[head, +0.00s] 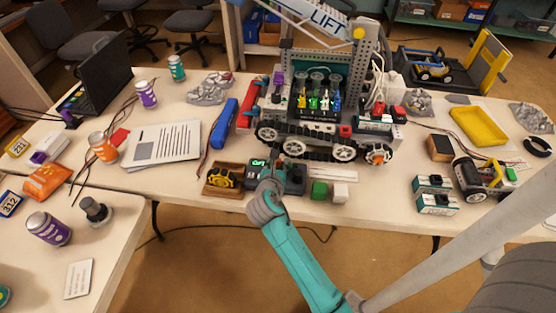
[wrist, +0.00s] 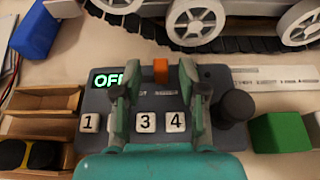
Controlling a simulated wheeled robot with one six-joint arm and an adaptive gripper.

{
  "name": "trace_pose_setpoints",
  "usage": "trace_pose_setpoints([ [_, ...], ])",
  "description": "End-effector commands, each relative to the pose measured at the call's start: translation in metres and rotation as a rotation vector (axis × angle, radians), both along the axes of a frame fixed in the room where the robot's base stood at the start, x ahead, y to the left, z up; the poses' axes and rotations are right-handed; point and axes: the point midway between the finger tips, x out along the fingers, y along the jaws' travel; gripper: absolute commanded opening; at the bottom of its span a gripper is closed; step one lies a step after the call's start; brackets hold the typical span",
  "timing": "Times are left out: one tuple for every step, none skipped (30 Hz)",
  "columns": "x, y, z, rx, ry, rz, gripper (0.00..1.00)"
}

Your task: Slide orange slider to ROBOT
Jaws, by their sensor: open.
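A dark grey control box (wrist: 215,75) lies on the table, and it also shows in the head view (head: 294,180). It has a green-lit display (wrist: 107,80) reading "OFF", partly covered by my gripper. The orange slider (wrist: 160,71) is on the box's far part, right of the display. Small lettering near it is too small to read. My gripper (wrist: 160,77) is open above the box, with one finger on each side of the orange slider; whether they touch it is unclear. In the head view my gripper (head: 268,178) hides the slider.
White keys (wrist: 146,122) marked 1, 3 and 4 show on the box; a black knob (wrist: 236,107) stands at its right. A wooden tray (wrist: 40,100) is left, a green block (wrist: 281,132) right. A tracked robot (head: 320,110) stands close behind.

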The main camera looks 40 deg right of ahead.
Motion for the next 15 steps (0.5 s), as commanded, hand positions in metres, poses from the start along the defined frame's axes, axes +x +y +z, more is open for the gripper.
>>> trace_pose_setpoints([
  [0.004,-0.006,-0.003,0.000,0.002,-0.003,0.42],
  [0.006,-0.009,-0.004,0.000,0.001,-0.002,0.42],
  [0.009,-0.012,-0.006,0.000,0.001,-0.002,0.42],
  [0.010,-0.014,-0.007,0.000,0.001,-0.002,0.42],
  [0.012,-0.015,-0.008,0.000,0.001,-0.002,0.42],
  [0.013,-0.017,-0.009,0.000,0.000,-0.001,0.42],
  [0.014,-0.019,-0.010,0.000,0.000,-0.001,0.42],
  [0.015,-0.020,-0.010,-0.001,-0.001,0.000,0.42],
  [0.016,-0.020,-0.011,0.000,0.000,0.000,0.42],
  [0.016,-0.021,-0.011,-0.001,0.001,0.000,0.42],
  [0.016,-0.021,-0.011,-0.001,0.001,0.000,0.42],
  [0.016,-0.021,-0.012,-0.001,0.001,0.000,0.42],
  [0.016,-0.021,-0.012,-0.001,0.001,0.000,0.42],
  [0.016,-0.021,-0.012,-0.001,0.001,0.000,0.42],
  [0.016,-0.021,-0.012,-0.001,0.001,0.000,0.42],
])
